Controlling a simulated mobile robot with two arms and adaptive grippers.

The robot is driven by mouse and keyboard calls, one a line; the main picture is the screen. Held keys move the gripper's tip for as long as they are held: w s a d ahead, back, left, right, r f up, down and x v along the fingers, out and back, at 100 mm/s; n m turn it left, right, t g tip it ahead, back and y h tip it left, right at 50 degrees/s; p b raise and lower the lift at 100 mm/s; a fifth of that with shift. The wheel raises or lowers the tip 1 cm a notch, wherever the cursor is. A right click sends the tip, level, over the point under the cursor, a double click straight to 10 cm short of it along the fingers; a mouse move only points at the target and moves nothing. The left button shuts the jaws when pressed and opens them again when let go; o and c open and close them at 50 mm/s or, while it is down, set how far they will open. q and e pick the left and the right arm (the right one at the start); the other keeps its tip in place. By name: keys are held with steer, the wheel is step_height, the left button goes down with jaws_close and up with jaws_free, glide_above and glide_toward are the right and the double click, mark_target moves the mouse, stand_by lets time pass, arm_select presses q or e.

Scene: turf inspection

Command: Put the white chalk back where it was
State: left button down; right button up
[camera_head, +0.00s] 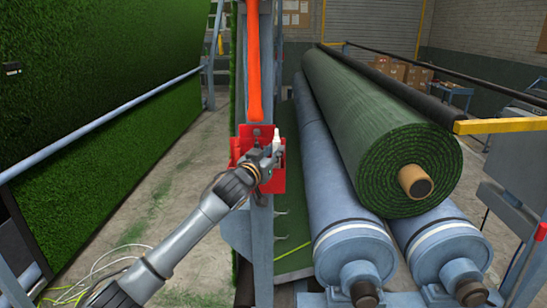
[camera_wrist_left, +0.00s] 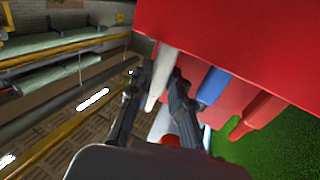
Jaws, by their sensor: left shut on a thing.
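My left gripper (camera_head: 267,156) is at the red holder (camera_head: 278,180) on the upright post. It is shut on the white chalk (camera_head: 277,138), which stands roughly upright at the holder's right part. In the left wrist view the white chalk (camera_wrist_left: 161,78) lies between the two fingers of the gripper (camera_wrist_left: 160,92), beside the red holder (camera_wrist_left: 230,40). One end of the chalk meets the holder's edge there; I cannot tell whether it sits in a slot. A blue stick (camera_wrist_left: 213,87) and a red stick (camera_wrist_left: 240,122) protrude from the holder. My right gripper is not in view.
The blue-grey post (camera_head: 262,240) with an orange strip (camera_head: 254,60) carries the holder. A green turf roll (camera_head: 385,130) lies on blue rollers (camera_head: 335,200) at the right. A turf sheet (camera_head: 90,150) hangs at the left. Cables (camera_head: 100,270) lie on the floor.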

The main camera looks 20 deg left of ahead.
arm_select(q)
steer(key=shift+f, duration=1.15)
steer(key=c, duration=1.5)
jaws_free()
steer(key=shift+f, duration=0.1)
steer(key=shift+r, duration=0.2)
steer(key=shift+s+a+f, duration=0.1)
steer(key=shift+s+f, duration=0.1)
steer(key=shift+s, duration=0.15)
steer(key=shift+s+a+r+b, duration=0.15)
steer(key=shift+s+b, duration=0.35)
steer(key=shift+s, duration=1.4)
steer(key=shift+s+a+f+b, duration=0.1)
steer(key=shift+s+a+b, duration=0.3)
steer(key=shift+s, duration=1.45)
steer(key=shift+s+a+r+b, duration=0.1)
steer(key=shift+s+b, duration=0.55)
steer(key=shift+s, duration=1.25)
